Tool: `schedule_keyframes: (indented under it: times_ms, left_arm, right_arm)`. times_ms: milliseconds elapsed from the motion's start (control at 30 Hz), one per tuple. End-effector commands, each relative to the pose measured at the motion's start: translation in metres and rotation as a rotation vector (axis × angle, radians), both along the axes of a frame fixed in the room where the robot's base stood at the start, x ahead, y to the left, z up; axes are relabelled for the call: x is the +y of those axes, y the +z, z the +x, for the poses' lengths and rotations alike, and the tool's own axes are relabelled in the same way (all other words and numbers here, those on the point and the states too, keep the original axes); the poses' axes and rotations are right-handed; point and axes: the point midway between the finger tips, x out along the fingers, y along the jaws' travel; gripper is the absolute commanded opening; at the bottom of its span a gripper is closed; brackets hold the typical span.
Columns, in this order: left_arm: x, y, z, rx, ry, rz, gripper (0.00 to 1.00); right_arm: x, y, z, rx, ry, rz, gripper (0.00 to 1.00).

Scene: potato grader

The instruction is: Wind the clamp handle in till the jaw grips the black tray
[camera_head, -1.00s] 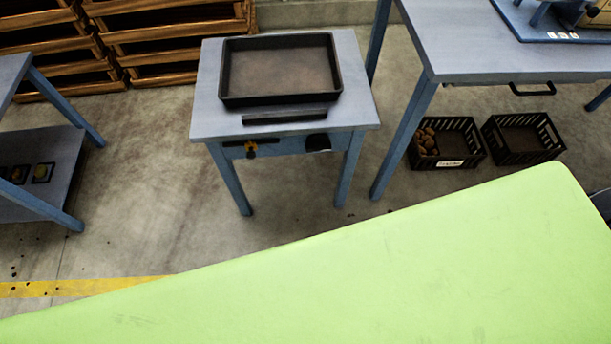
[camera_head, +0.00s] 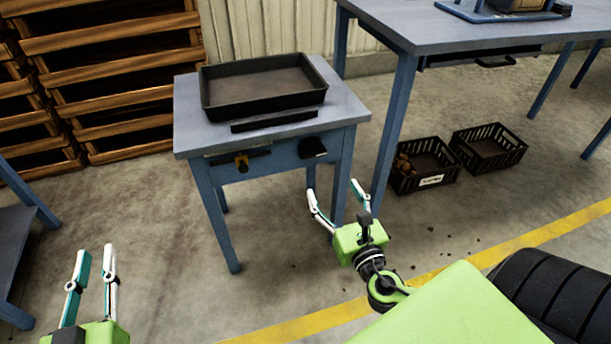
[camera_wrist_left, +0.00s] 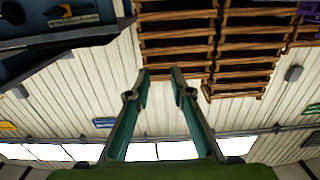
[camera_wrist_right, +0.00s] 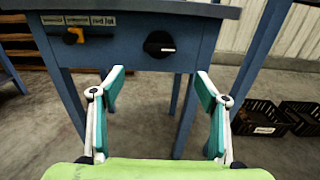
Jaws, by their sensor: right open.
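The black tray (camera_head: 262,95) lies flat on the small blue-grey table (camera_head: 345,103). A long black bar, seemingly the clamp jaw (camera_head: 272,122), lies along its front side; I cannot tell whether they touch. A dark knob, seemingly the clamp handle (camera_head: 313,148), sits on the table's front face. It also shows in the right wrist view (camera_wrist_right: 159,44). My right gripper (camera_head: 333,187) is open and empty, below and in front of the handle, apart from it. My left gripper (camera_head: 96,250) is empty at the lower left, fingers apart, away from the table.
A yellow-orange switch (camera_head: 241,162) sits left of the handle on the same face. A larger table (camera_head: 440,30) stands close at the right, with two black crates (camera_head: 430,180) on the floor beside it. Wooden crates (camera_head: 110,60) are stacked at the back left.

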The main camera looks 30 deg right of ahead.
Motion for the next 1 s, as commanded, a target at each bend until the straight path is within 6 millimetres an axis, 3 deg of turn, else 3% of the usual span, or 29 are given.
schedule_keyframes:
  times_ms: [167, 467, 800, 1000]
  left_arm:
    - [0.0, 0.005, -0.001, -0.01, -0.001, -0.002, 0.21]
    - [-0.001, 0.011, -0.001, -0.041, -0.002, -0.01, 0.21]
    - [-0.004, 0.04, -0.003, -0.179, -0.01, -0.047, 0.21]
    - [-0.005, 0.053, -0.005, -0.236, -0.013, -0.062, 0.21]
  right_arm:
    - [-0.002, 0.006, 0.011, -0.011, 0.003, -0.021, 0.68]
    - [-0.014, 0.005, 0.062, -0.011, 0.003, -0.018, 0.68]
    - [-0.027, 0.004, 0.117, -0.009, 0.003, -0.017, 0.68]
    - [-0.031, 0.004, 0.132, -0.007, 0.003, -0.016, 0.68]
